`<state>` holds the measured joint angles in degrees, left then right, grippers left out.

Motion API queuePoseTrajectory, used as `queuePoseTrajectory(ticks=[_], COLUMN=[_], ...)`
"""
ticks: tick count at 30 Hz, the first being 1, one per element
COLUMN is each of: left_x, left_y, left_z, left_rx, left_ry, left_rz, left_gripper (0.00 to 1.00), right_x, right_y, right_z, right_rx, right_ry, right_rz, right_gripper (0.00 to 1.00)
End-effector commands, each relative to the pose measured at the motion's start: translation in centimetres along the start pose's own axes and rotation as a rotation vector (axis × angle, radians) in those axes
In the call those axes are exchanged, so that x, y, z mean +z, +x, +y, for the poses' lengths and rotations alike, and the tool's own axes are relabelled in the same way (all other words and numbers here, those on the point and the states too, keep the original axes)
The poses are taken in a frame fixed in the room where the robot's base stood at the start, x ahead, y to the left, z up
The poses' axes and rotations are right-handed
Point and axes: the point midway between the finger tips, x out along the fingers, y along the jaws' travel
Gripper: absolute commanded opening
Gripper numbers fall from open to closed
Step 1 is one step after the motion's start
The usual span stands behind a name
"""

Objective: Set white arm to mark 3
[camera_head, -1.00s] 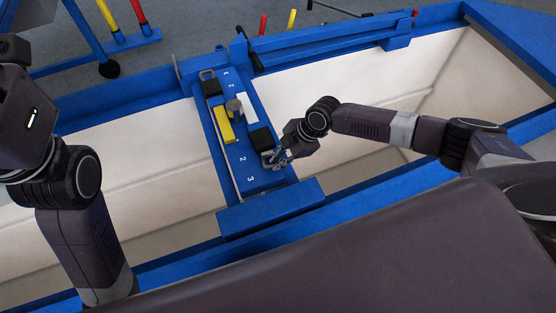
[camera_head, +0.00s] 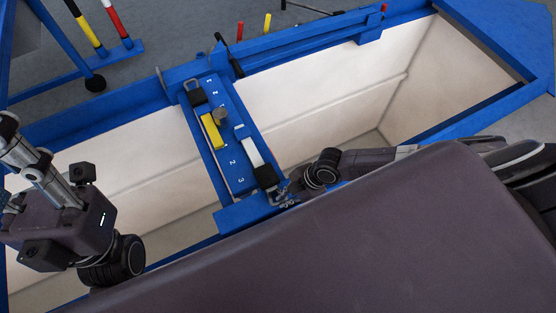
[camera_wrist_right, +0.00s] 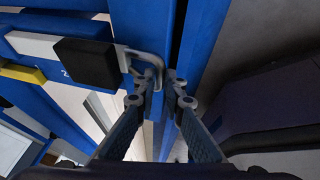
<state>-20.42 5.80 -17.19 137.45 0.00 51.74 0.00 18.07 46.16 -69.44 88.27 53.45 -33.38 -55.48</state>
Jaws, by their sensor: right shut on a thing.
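The white arm (camera_head: 250,152) lies along the right side of the blue numbered board (camera_head: 226,172). Its black block (camera_head: 266,176) is at the near end, roughly across from the printed 3 (camera_head: 241,180). In the right wrist view the black block (camera_wrist_right: 87,62) carries a metal loop handle (camera_wrist_right: 157,58), with the white arm (camera_wrist_right: 35,45) behind it. My right gripper (camera_wrist_right: 165,85) is shut on this handle; it shows small in the head view (camera_head: 282,192). My left gripper (camera_head: 28,165) is at the far left, away from the board, its fingers unclear.
A yellow arm (camera_head: 211,131) with its own black block (camera_head: 196,96) lies on the board's left side. A grey knob (camera_head: 221,117) stands between the arms. White-walled bins (camera_head: 325,95) flank the board, bounded by blue rails.

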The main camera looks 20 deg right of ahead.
Motion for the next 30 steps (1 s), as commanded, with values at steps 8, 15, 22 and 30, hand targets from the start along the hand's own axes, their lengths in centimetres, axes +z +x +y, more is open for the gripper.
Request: queuePoseTrajectory(ticks=[8, 15, 22, 30], left_x=[-0.3, -0.2, -0.2, -0.2], left_y=[1.3, 1.2, 1.2, 1.2], left_z=[0.0, 0.0, 0.0, 0.0], left_rx=[0.001, 0.001, 0.001, 0.001], left_ry=[0.000, 0.000, 0.000, 0.000], left_rz=[0.004, 0.003, 0.002, 0.004], left_gripper=[0.40, 0.40, 0.40, 0.40], right_x=[-0.3, -0.3, -0.3, -0.2], right_y=[-0.4, -0.3, -0.3, -0.3], right_z=[-1.8, -2.1, -2.2, -1.9], right_rx=[0.000, -0.004, -0.007, -0.001], right_ry=[0.000, 0.000, 0.001, 0.000], right_rz=[0.003, 0.003, 0.003, 0.002], right_gripper=[0.00, 0.00, 0.23, 0.27])
